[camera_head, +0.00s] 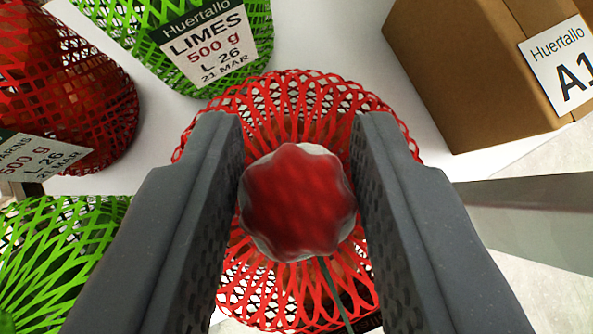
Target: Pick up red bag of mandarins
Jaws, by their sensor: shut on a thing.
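A red net bag (300,105) is directly below my gripper in the middle of the view, seen from above. Its gathered top is a red, wavy-edged knob (297,203). My gripper (298,190) is shut on this knob, with one dark grey finger on each side of it. The fingers hide parts of the net to the left and right. No label on this bag faces the camera, and its contents are hard to make out. Another red net bag (85,85) at the left has a partly visible label ending in "RINS 500 g".
A green net bag labelled "LIMES 500 g" (205,45) stands behind, at top left. Another green net (60,250) is at lower left. A cardboard box marked "A1" (450,75) stands at upper right. The white surface (345,40) between them is bare.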

